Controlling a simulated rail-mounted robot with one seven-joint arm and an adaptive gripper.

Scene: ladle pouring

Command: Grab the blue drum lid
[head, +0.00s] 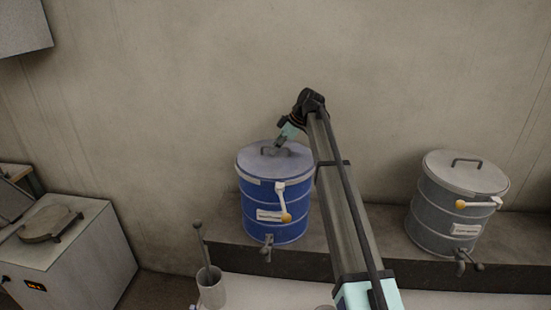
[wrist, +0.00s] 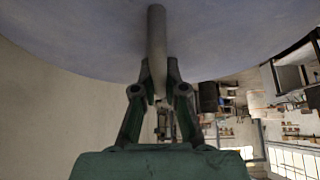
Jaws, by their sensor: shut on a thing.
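The blue drum (head: 272,207) stands on a ledge against the wall in the head view. Its grey lid (head: 254,160) sits on top, and its bar handle (head: 266,151) shows partly beside my gripper. My gripper (head: 279,143) is at the handle from above. In the wrist view, the two fingers of my gripper (wrist: 160,82) are shut around the handle bar (wrist: 156,35). The pale underside or face of the lid (wrist: 225,25) fills the top of that view. The head view does not clearly show any gap between lid and drum.
A grey drum (head: 447,220) with a lidded top stands on the ledge at right. A ladle (head: 203,250) stands in a metal cup (head: 212,289) in front. A white cabinet (head: 75,255) is at left. My arm crosses between the two drums.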

